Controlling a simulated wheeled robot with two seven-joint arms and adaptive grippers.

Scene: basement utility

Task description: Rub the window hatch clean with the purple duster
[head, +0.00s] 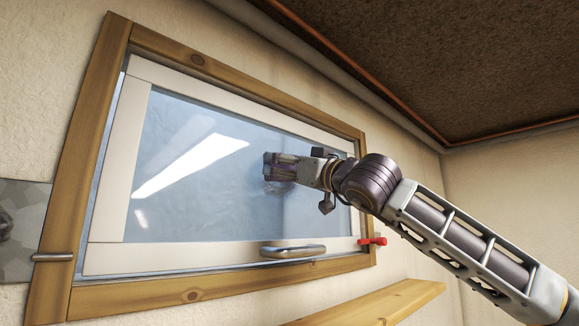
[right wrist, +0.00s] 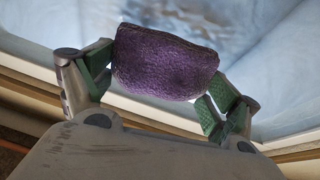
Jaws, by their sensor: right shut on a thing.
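The window hatch (head: 200,165) has a white inner frame and a wooden outer frame on the wall. Its pane is hazy blue with bright reflections. My right gripper (head: 279,168) is over the right half of the pane, shut on the purple duster (right wrist: 165,65). In the right wrist view the duster is a rounded purple block between the two green-padded fingers. It is close to the pane; I cannot tell whether it touches. Darker smudges show on the glass (right wrist: 190,12) beyond it. In the head view the gripper mostly hides the duster. My left gripper is out of view.
A metal handle (head: 293,251) sits on the hatch's bottom rail and a red latch (head: 373,241) at its lower right corner. A wooden shelf (head: 385,303) juts out below. A pipe (head: 330,69) runs along the wall above. The pane's left half is free of my arm.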

